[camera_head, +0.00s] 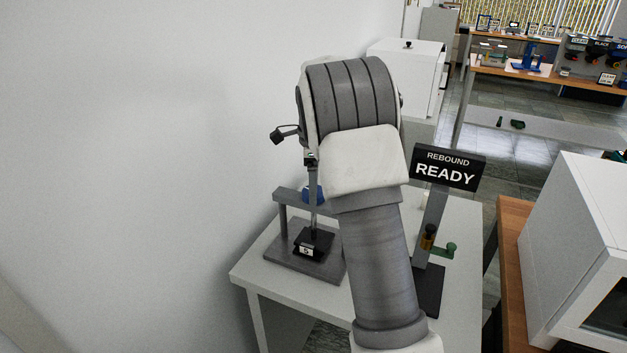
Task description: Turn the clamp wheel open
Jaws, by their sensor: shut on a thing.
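The clamp press (288,198) stands on the white table, a grey frame with a crossbeam on a flat base. Its blue clamp wheel (305,193) sits at the top of the frame, partly covered by my gripper and arm. My gripper (314,198) points down at the wheel from above. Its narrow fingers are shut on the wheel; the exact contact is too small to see. Below, a black block (318,240) with a white label stands on the press base. My arm hides the right side of the press.
The white table (262,279) is close to the wall. A white cabinet (575,230) on a wooden bench stands at right.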

